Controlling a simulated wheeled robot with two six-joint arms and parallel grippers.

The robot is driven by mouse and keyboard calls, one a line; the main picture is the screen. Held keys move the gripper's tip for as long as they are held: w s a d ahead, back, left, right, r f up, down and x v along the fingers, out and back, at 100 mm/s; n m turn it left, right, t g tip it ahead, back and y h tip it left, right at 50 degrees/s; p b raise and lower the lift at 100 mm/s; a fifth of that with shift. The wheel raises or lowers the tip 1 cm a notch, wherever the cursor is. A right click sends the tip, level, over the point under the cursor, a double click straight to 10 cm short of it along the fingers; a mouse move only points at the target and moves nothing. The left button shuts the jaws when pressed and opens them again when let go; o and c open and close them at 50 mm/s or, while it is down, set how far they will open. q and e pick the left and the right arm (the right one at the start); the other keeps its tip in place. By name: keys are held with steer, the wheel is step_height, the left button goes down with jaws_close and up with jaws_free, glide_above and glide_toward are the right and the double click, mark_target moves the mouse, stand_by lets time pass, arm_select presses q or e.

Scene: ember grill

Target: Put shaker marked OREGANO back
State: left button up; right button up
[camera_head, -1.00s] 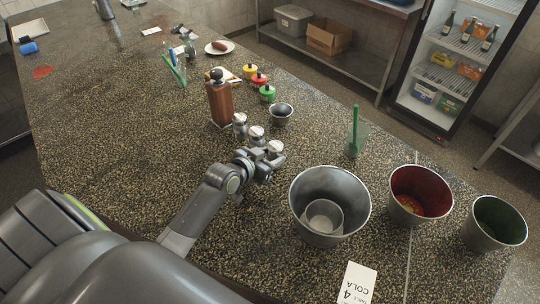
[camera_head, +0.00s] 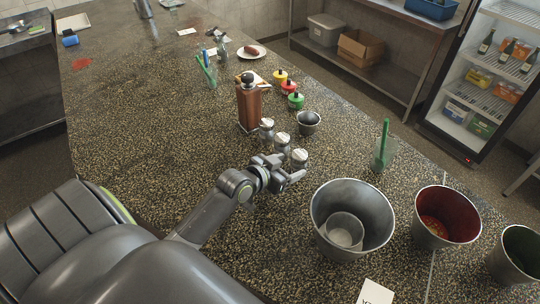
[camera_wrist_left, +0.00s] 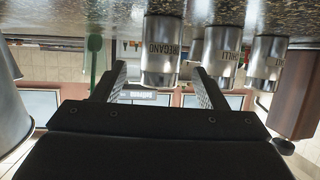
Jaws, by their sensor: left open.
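The shaker marked OREGANO (camera_wrist_left: 161,50) is a metal cylinder standing on the counter; the left wrist view shows it upside down. In the head view it appears to be the nearest shaker (camera_head: 299,159) in a short row. My left gripper (camera_head: 294,179) is open and low over the counter, just on the near side of that shaker. In the left wrist view the shaker shows between the two open fingers (camera_wrist_left: 160,80); I cannot tell whether it is inside the jaws or just beyond them. The CHILI shaker (camera_wrist_left: 224,55) stands beside it. My right gripper is not in view.
A third shaker (camera_head: 266,127) and a wooden mill (camera_head: 249,105) stand behind. A small metal bowl (camera_head: 308,123) and a green-handled tool in a clear cup (camera_head: 384,152) are to the right. A large metal bucket (camera_head: 352,218) stands close right of my gripper. The counter's left part is mostly clear.

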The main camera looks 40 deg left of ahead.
arm_select(q)
steer(key=v, duration=0.9)
steer(key=shift+b, duration=0.35)
